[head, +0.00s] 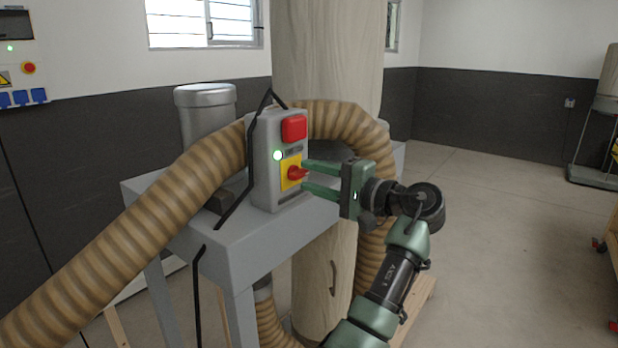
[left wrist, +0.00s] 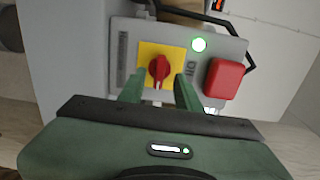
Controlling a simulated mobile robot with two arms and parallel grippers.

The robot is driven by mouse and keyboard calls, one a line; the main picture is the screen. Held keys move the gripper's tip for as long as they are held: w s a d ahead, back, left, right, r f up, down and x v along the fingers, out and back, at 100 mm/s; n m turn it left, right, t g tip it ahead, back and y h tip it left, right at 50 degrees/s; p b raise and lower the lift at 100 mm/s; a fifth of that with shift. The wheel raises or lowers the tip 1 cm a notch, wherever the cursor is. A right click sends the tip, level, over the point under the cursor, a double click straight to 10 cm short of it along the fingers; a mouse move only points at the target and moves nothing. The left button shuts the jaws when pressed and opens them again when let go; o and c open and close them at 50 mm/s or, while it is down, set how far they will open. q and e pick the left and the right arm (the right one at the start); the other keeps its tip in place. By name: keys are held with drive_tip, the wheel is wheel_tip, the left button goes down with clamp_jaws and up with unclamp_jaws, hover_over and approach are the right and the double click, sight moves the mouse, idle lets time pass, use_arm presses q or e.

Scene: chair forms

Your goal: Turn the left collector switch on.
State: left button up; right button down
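The collector switch is a red rotary knob (head: 295,173) on a yellow plate, set in a grey control box (head: 264,165). It also shows in the left wrist view as a red knob (left wrist: 159,70) with a pale mark on its lower side. A round light (head: 278,155) on the box glows green. My left gripper (head: 306,175) is open at the box face, one finger on each side of the knob. In the left wrist view, gaps show between the fingers and the knob, so they look apart. My right gripper is in neither view.
A large red button (head: 294,129) sits above the knob. A thick ribbed hose (head: 130,235) curves behind the box, in front of a pale filter bag (head: 330,50). The box stands on a grey metal frame (head: 235,250). Open floor lies to the right.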

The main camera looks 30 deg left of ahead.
use_arm(q)
drive_tip(key=d+b, duration=0.2)
drive_tip(key=d, duration=0.4)
drive_tip(key=shift+s+d, duration=0.25)
drive_tip(key=shift+s, duration=0.05)
